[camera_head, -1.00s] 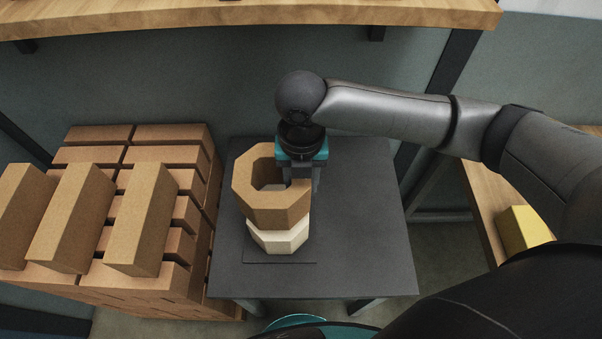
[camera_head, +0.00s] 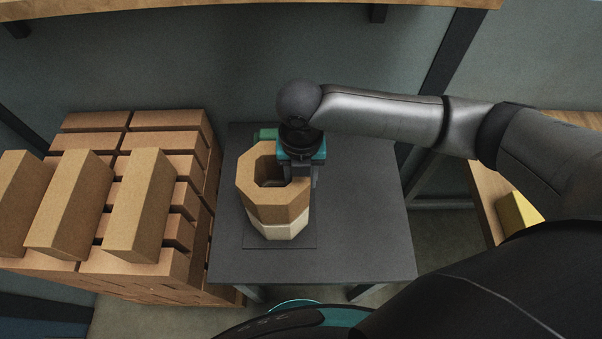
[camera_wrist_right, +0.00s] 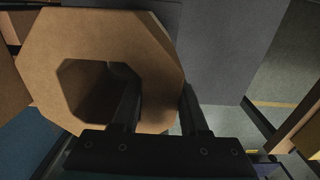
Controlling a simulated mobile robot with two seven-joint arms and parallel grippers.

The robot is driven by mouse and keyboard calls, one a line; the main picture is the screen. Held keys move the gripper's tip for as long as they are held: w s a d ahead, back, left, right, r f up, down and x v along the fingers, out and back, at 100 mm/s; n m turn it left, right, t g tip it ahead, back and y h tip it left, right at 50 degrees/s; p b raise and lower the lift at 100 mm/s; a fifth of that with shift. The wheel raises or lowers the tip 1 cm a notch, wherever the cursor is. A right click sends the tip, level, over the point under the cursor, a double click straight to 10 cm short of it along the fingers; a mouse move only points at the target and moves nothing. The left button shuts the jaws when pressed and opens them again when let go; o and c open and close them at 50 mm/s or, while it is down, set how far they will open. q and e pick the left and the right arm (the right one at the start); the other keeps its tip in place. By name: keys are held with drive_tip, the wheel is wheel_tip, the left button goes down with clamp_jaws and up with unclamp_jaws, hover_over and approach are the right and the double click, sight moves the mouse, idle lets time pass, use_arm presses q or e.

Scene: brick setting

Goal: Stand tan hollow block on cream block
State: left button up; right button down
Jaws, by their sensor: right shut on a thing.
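The tan hollow block (camera_head: 272,209) is eight-sided with an open middle. It sits directly above the cream block (camera_head: 285,232), lined up with it and level. I cannot tell for sure whether the two touch. My right gripper (camera_head: 301,173) is shut on the tan block's wall at its back right, one finger inside the hole. In the right wrist view, the fingers (camera_wrist_right: 160,98) straddle the wall of the tan block (camera_wrist_right: 45,55). The tan block hides most of the cream block, whose lower front shows. My left gripper is not in view.
The dark table (camera_head: 355,225) is clear to the right of the blocks. A thin dark square (camera_head: 262,242) lies under the cream block. Stacked brown bricks (camera_head: 140,215) stand close at the left. A yellow block (camera_head: 520,213) is on a wooden surface at the right.

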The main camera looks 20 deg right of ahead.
drive_tip(key=shift+w+a, duration=0.1)
drive_tip(key=shift+c, duration=2.1)
unclamp_jaws()
drive_tip(key=shift+f, duration=0.1)
wheel_tip(320, 180, up, 13)
drive_tip(key=shift+r+p, duration=0.1)
drive_tip(key=shift+p, duration=0.95)
